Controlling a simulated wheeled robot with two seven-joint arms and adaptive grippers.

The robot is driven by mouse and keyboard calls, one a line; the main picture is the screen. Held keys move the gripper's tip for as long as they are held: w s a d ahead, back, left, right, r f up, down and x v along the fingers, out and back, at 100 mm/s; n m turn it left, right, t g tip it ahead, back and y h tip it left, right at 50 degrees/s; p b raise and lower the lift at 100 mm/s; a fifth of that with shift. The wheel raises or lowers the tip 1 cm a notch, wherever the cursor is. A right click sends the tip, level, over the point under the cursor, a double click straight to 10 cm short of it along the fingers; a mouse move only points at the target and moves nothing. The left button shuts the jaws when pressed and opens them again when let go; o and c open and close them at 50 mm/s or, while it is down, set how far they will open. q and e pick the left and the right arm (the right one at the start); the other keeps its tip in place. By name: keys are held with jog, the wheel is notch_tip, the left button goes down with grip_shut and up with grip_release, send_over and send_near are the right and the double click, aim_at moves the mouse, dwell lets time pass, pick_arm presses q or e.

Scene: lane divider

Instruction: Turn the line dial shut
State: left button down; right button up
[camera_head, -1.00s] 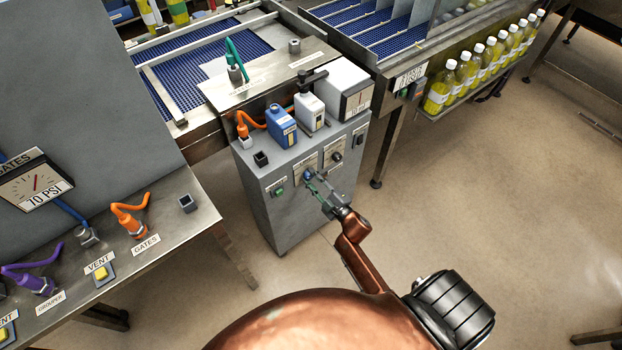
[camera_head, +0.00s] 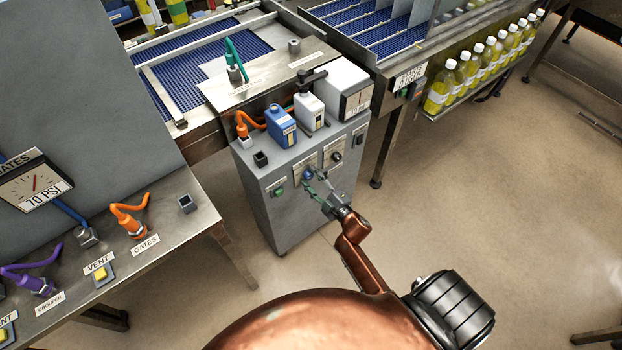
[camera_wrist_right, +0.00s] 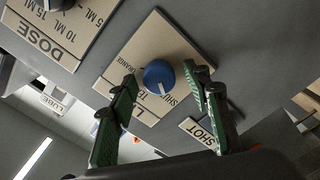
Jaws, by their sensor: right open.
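The line dial is a round blue knob (camera_wrist_right: 158,76) on a tan plate (camera_wrist_right: 128,62) lettered with "SHUT" and "ORANGE". A white mark on its face points down in the right wrist view. In the head view the blue dial (camera_head: 308,174) is on the front of the grey cabinet (camera_head: 290,215). My right gripper (camera_head: 316,183) is open in front of the dial. In the right wrist view its green-padded fingertips (camera_wrist_right: 160,80) are on either side of the knob, with gaps visible; contact is not evident. My left gripper is out of view.
A black dose dial (camera_head: 337,157) is right of the line dial, and a green button (camera_head: 279,192) is left. A blue jug (camera_head: 281,126), a white jug (camera_head: 310,110) and a gauge box (camera_head: 346,88) stand on the cabinet. Floor to the right is clear.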

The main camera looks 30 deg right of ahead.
jog(key=shift+s, duration=0.2)
jog(key=s, duration=1.1)
jog(key=shift+s+d, duration=0.3)
jog(key=shift+d, duration=0.15)
jog(key=s+f+m+g+h, duration=0.1)
jog(key=s+f+m+g, duration=0.3)
jog(key=f, duration=0.7)
jog(key=s+a+f+m+g+p, duration=0.1)
jog(key=s+f+g, duration=0.1)
jog(key=s+f, duration=0.7)
jog(key=s+f+m+g+h, duration=0.1)
jog(key=s+f+m+g, duration=0.15)
jog(key=f, duration=1.05)
jog(key=s+a+f+m+g, duration=0.1)
jog(key=s+f+g, duration=0.2)
jog(key=s, duration=0.8)
jog(key=s+a+f+m+g, duration=0.1)
jog(key=s+f+g, duration=0.2)
jog(key=s+f, duration=0.4)
jog(key=s+a+f+m+g, duration=0.1)
jog(key=s+f+g, duration=0.2)
jog(key=s, duration=1.2)
notch_tip(320, 180, down, 3)
jog(key=shift+s+a+r+p, duration=0.15)
jog(key=shift+s+a+p, duration=0.1)
jog(key=shift+a+p, duration=0.15)
jog(key=shift+m, duration=0.25)
